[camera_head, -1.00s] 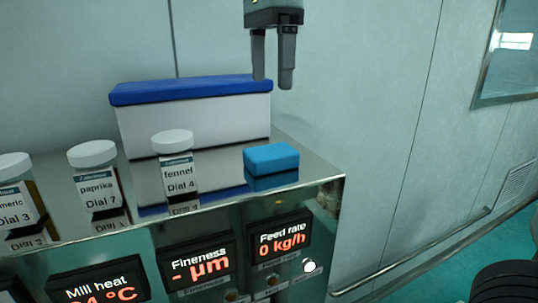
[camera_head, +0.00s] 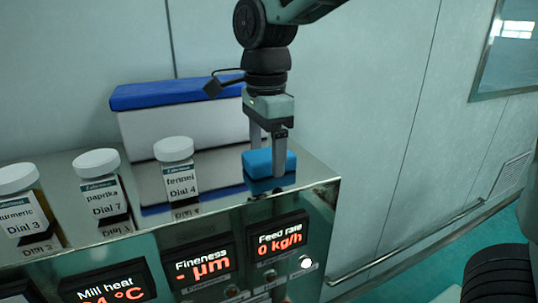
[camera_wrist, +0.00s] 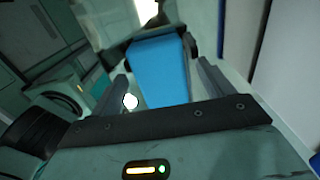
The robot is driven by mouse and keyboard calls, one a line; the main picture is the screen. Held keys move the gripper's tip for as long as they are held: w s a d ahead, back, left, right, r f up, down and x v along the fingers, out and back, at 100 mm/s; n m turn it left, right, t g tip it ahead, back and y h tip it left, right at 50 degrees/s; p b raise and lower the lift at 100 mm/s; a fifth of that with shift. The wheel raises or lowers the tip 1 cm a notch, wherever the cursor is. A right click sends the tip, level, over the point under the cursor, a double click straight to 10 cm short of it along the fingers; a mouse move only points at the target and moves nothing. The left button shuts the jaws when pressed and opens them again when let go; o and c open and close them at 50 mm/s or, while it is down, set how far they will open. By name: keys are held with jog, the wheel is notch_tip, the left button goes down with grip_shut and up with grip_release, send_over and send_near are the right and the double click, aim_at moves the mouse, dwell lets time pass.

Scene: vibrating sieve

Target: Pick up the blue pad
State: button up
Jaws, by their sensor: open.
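The blue pad (camera_head: 262,163) lies flat near the right end of the shiny metal machine top. My gripper (camera_head: 268,160) points down over it, with one finger at its front right side and the other behind it. In the wrist view, the blue pad (camera_wrist: 160,72) sits between my two open fingers (camera_wrist: 165,85). A gap shows at least on the left side there. I cannot tell whether either finger touches the pad.
The fennel jar (camera_head: 177,172) stands left of the pad, with the paprika jar (camera_head: 102,188) and turmeric jar (camera_head: 27,208) farther left. A white box with a blue lid (camera_head: 160,95) stands behind. The machine top (camera_head: 318,180) ends just right of the pad.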

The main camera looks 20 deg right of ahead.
jog(key=shift+f, duration=0.1)
jog(key=c, duration=1.1)
jog(key=shift+c, duration=0.2)
